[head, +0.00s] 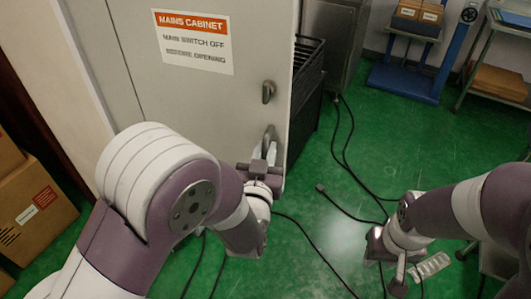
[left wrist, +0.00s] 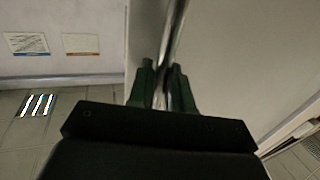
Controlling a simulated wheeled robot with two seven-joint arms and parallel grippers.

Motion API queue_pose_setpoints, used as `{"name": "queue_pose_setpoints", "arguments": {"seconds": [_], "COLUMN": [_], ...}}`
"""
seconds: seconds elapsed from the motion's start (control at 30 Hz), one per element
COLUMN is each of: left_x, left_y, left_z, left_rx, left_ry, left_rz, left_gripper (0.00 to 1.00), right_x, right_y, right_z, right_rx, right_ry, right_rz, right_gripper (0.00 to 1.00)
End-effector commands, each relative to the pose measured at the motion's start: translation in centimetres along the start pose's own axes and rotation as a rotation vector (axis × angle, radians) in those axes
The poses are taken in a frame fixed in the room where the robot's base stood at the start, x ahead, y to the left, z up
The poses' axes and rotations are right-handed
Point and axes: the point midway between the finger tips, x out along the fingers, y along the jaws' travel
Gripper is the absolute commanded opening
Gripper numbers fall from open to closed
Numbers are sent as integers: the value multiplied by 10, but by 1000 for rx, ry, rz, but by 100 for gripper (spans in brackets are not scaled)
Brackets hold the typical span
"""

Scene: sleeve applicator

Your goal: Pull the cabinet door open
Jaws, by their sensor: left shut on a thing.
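The cabinet door (head: 170,95) is a light grey panel with an orange and white warning sign (head: 194,40). A dark latch or lock (head: 268,92) sits near its right edge, with a metal handle (head: 270,133) below it. My left gripper (head: 262,164) is at the lower part of this handle. In the left wrist view the two dark fingers of my left gripper (left wrist: 163,88) are shut on the shiny upright bar of the handle (left wrist: 174,35). My right gripper (head: 390,262) hangs low over the floor, away from the door; its finger gap is unclear.
Black cables (head: 345,150) lie on the green floor (head: 330,215) right of the cabinet. Cardboard boxes (head: 38,212) stand at the left. A blue stand (head: 405,80) and a shelf trolley (head: 497,82) are at the back right. Floor between them and the cabinet is mostly free.

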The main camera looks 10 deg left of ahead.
Motion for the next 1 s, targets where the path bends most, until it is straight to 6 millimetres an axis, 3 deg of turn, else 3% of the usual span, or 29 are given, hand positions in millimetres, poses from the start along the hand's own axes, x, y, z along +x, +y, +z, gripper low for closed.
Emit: {"name": "queue_pose_setpoints", "arguments": {"seconds": [0.27,0.3,0.33,0.6,0.73,0.87,1.0], "left_x": [0,0,0,0,-11,-36,-74], "left_y": [0,0,0,0,1,2,2], "left_z": [-2,-2,-2,0,0,1,0], "left_rx": [-1,-1,-1,0,0,0,0], "left_ry": [4,4,4,1,-1,0,2], "left_rz": [-2,-1,-1,-1,1,5,8], "left_gripper": [0,32,35,35,35,35,35], "right_x": [0,0,0,0,1,4,6], "right_y": [0,0,0,0,0,0,0], "right_z": [0,0,0,0,0,0,1], "right_rx": [0,0,0,0,0,0,0], "right_ry": [0,0,0,0,0,0,0], "right_rz": [0,0,0,0,0,0,0], "right_gripper": [38,38,38,38,38,38,38]}}
